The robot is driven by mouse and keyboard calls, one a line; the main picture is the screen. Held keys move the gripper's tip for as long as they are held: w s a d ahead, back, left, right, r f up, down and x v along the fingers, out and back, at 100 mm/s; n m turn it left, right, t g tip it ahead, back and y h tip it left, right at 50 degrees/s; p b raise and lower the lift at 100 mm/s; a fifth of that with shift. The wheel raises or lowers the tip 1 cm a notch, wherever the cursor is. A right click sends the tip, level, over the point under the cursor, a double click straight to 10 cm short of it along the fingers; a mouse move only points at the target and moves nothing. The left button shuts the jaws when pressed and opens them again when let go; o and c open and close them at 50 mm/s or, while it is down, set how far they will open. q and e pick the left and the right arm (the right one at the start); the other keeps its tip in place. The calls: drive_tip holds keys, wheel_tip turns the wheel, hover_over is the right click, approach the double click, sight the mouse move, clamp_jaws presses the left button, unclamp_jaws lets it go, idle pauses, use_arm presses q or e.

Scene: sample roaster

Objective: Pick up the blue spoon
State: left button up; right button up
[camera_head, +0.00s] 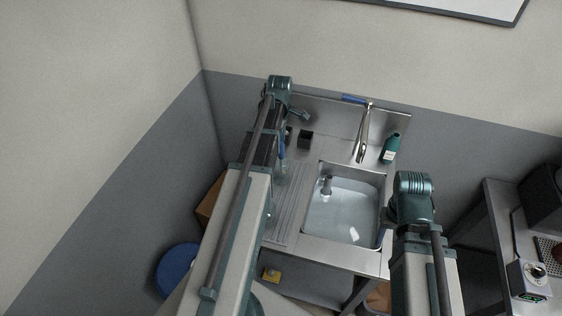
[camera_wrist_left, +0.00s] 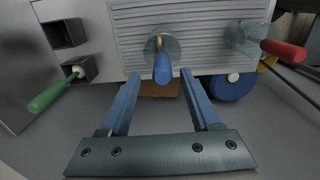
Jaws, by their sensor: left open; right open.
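The blue spoon (camera_wrist_left: 162,66) shows in the left wrist view. Its blue handle sticks up toward the camera from a clear round glass (camera_wrist_left: 160,44) on the ribbed drainboard. My left gripper (camera_wrist_left: 157,80) is open, with one blue finger on each side of the handle; I see no contact. In the head view my left arm reaches over the drainboard and hides much of that area. My right gripper (camera_head: 388,217) is beside the right edge of the sink, mostly hidden behind its own wrist, and holds nothing that I can see.
A green-handled tool (camera_wrist_left: 54,94) and a red-handled tool (camera_wrist_left: 284,50) flank the spoon. The sink (camera_head: 343,208) holds water, with a tap (camera_head: 362,135) and green bottle (camera_head: 390,149) behind. A blue bin (camera_head: 177,270) stands on the floor at left.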

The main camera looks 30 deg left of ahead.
sight(281, 162)
use_arm(q)
drive_tip(key=f+b, duration=0.4)
drive_tip(key=f, duration=0.1)
drive_tip(key=shift+d, duration=0.3)
drive_tip(key=shift+s, duration=0.1)
drive_tip(key=shift+r, duration=0.1)
clamp_jaws()
